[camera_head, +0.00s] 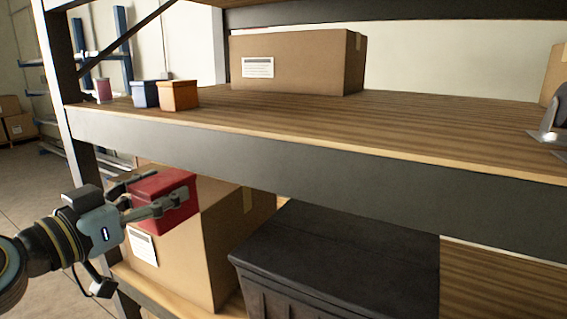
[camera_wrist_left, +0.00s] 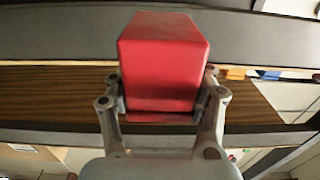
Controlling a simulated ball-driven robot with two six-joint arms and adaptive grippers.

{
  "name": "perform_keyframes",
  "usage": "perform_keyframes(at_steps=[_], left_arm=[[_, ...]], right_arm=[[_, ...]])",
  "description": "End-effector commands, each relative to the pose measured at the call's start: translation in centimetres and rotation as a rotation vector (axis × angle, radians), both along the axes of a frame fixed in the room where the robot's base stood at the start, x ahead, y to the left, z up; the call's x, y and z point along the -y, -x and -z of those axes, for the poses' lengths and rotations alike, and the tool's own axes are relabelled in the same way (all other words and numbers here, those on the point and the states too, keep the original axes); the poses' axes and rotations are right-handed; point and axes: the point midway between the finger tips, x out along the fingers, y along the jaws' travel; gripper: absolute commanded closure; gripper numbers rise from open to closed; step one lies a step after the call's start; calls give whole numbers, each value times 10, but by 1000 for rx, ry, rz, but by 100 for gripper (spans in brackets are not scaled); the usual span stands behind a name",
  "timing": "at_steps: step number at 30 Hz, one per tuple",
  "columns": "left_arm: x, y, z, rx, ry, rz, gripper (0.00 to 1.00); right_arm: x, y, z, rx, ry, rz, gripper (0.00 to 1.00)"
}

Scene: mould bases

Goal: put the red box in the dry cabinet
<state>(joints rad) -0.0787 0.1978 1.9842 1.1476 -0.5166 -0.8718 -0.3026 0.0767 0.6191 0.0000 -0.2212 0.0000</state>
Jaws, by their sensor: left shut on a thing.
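The red box (camera_head: 166,199) is held in my left gripper (camera_head: 150,200), in front of the shelf rack at the lower left of the head view. In the left wrist view the red box (camera_wrist_left: 163,62) sits between the two fingers of my left gripper (camera_wrist_left: 163,108), which are shut on its sides. It is clear of the shelf board behind it. No dry cabinet can be made out in either view.
The upper shelf (camera_head: 400,115) bears a blue box (camera_head: 145,94), an orange box (camera_head: 179,96), a pink jar (camera_head: 104,90) and a large carton (camera_head: 296,63). Below are another carton (camera_head: 225,240) and a dark crate (camera_head: 345,250). Open floor (camera_head: 35,190) lies at the left.

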Motion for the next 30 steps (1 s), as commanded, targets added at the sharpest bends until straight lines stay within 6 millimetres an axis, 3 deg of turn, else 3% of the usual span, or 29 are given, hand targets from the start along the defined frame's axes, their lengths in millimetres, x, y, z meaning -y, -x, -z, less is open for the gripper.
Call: perform_keyframes(at_steps=[1, 3, 9, 12, 18, 30], left_arm=[[-5, 13, 39, -6, -3, 1, 93], [-10, 29, 66, -5, -3, 3, 93], [-17, 72, 116, -3, -4, 19, 93], [-16, 87, 111, 5, -4, 28, 93], [-14, 88, 75, 8, -2, 19, 93], [-16, 87, 69, 3, 1, 6, 93]], right_arm=[[0, 1, 30, -2, 0, 0, 67], [0, 2, 50, -3, 0, 0, 67], [0, 7, 102, -12, 0, 0, 67], [0, 9, 117, -15, 0, 0, 67], [1, 7, 110, -12, 1, 0, 67], [5, 6, 109, -11, 7, -3, 67]])
